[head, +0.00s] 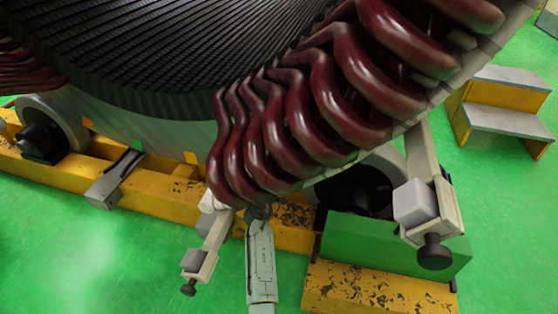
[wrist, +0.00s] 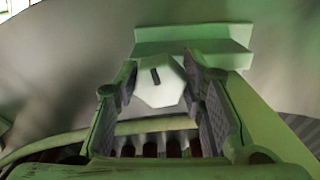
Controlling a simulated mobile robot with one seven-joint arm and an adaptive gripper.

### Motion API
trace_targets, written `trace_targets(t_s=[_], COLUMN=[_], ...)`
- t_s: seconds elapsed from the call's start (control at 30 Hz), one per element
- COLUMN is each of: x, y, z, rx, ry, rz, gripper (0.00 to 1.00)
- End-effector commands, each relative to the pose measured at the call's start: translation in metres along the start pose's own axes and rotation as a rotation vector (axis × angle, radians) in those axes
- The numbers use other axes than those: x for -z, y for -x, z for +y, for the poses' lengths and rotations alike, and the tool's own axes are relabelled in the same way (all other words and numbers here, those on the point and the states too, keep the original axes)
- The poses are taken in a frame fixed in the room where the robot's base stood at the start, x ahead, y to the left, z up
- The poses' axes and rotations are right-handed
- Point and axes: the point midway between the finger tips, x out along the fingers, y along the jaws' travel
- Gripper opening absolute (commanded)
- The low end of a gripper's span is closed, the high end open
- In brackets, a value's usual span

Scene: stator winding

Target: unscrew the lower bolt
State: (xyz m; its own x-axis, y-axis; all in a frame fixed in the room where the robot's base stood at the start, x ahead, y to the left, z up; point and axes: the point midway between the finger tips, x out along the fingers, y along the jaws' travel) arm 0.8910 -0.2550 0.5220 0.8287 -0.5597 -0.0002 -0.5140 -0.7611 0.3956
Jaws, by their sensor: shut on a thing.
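In the wrist view a pale, many-sided bolt head (wrist: 160,86) with a dark slot sits between the fingertips of my gripper (wrist: 163,78). The gripper is shut on it, with one ridged finger pad on each side. Behind the head is a light green block (wrist: 195,42) against a grey curved surface. In the head view my gripper (head: 260,212) reaches up under the lower end of the dark red coils (head: 262,160). There the bolt is hidden by the coils and the gripper. I cannot tell from these views whether the bolt has turned.
A grey bracket with a dark knob (head: 200,258) stands close left of my arm. A larger bracket (head: 432,212) stands to the right above a green block (head: 365,250). Yellow beams (head: 150,195) run below the stator. Yellow steps (head: 500,105) stand far right. Green floor is clear at lower left.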

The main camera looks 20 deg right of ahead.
Motion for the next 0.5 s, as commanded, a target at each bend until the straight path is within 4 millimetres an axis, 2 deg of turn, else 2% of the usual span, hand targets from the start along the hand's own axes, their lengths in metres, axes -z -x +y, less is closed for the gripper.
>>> trace_targets(t_s=[0.5], x=[0.0021], y=[-0.0005], z=[0.0024], rx=[0.0], ry=[0.488], rz=[0.002], gripper=[0.09])
